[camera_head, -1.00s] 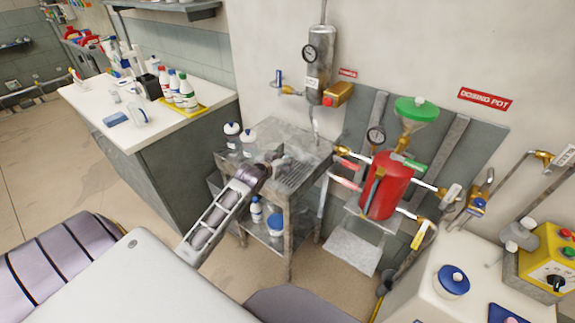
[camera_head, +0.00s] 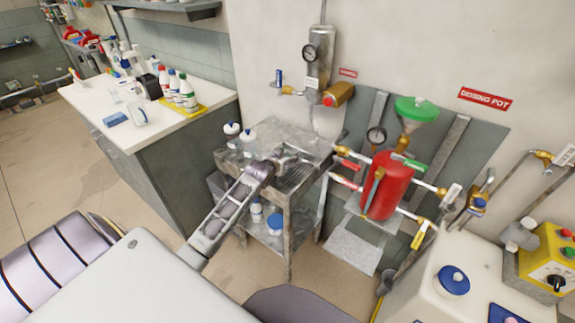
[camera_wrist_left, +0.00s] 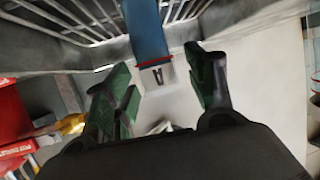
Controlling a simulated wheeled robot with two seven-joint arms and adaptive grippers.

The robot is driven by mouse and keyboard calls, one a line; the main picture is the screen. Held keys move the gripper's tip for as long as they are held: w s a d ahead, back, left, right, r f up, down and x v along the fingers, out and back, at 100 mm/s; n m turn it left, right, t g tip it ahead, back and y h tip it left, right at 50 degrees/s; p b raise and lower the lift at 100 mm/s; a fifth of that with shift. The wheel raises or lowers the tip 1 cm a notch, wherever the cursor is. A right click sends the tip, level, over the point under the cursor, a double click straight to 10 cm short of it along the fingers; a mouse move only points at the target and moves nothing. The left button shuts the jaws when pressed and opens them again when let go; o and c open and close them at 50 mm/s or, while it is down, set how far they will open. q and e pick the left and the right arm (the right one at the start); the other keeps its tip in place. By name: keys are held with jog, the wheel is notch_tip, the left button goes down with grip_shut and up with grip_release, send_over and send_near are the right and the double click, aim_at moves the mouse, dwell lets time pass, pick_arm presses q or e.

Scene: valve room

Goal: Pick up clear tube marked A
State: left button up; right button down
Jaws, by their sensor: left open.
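A tube with a white label marked A (camera_wrist_left: 152,48) shows in the left wrist view, near the top middle. It looks blue, with a thin red band above the letter. My left gripper (camera_wrist_left: 160,82) is open, with one dark green finger on each side of the tube's lower end. I cannot tell whether either finger touches it. In the head view my left gripper (camera_head: 290,154) is over the top of the grey metal trolley (camera_head: 262,130), and I cannot make out the tube there. My right gripper is not in view.
Two white bottles with dark caps (camera_head: 240,138) stand on the trolley's left side, close to my left arm. A slatted grating (camera_wrist_left: 85,18) is beside the tube. A red dosing pot (camera_head: 388,187) with pipes stands to the right. A counter (camera_head: 95,100) holds several bottles.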

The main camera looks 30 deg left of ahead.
pick_arm(q)
grip_shut()
dwell(0.3)
jog(key=shift+r, duration=0.1)
notch_tip(320, 180, up, 10)
dwell(0.7)
dwell(0.3)
